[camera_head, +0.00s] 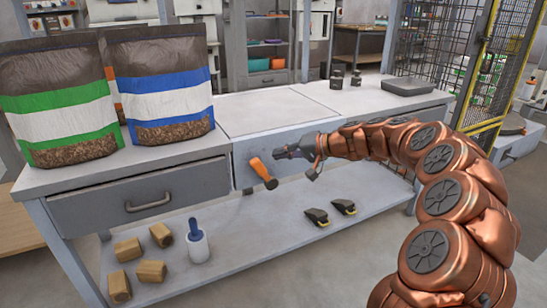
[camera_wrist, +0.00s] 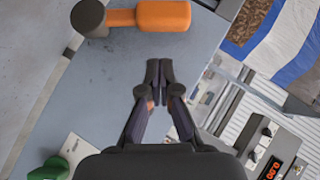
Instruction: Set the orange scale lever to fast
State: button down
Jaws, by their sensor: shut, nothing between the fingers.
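The orange scale lever (camera_head: 258,167) is on the front face of the grey counter. In the head view its grip slants up and left from a round dark end (camera_head: 271,184). The wrist view shows the lever (camera_wrist: 162,15) across the top, with the dark end (camera_wrist: 90,18) at its left. My gripper (camera_head: 281,153) is just right of the grip in the head view. In the wrist view my gripper (camera_wrist: 159,68) has its fingertips together, empty, below the lever with a gap between them. No fast or slow marking is readable.
Green-striped (camera_head: 62,105) and blue-striped (camera_head: 160,85) pellet bags stand on the counter's left. A grey tray (camera_head: 408,86) sits at the back right. A red digital display (camera_wrist: 270,168) and a green part (camera_wrist: 48,169) show in the wrist view. Wooden blocks (camera_head: 150,271) lie on the lower shelf.

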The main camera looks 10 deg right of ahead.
jog(key=p+v, duration=0.3)
jog(key=v, duration=0.7)
jog(key=shift+d, duration=0.3)
jog(key=shift+r, duration=0.1)
jog(key=s+a+r+n+g+h+p, duration=0.2)
jog(key=s+a+r+g+p, duration=0.1)
jog(key=s+a+r+p, duration=0.55)
jog(key=s+a+r+n+g+h+p, duration=0.1)
jog(key=s+a+r+g+p, duration=0.2)
jog(key=s+a+r+p, duration=0.5)
jog(key=s+d+r+g+h+p, duration=0.1)
jog(key=s+d+r+h+p, duration=0.2)
jog(key=s+p, duration=0.4)
jog(key=s+d+r+m+g+h+p, duration=0.1)
jog(key=s+d+r+h+p, duration=0.1)
jog(key=s+d+r+p, duration=0.2)
jog(key=s+d+r+g+h+p, duration=0.1)
jog(key=s+d+r+h+p, duration=0.2)
jog(key=s+p, duration=0.7)
jog(key=s+d+r, duration=0.1)
jog(key=s+d, duration=0.1)
jog(key=s, duration=0.6)
jog(key=shift+s+d+m+h+p, duration=0.2)
jog(key=shift+s+m+h+p, duration=0.1)
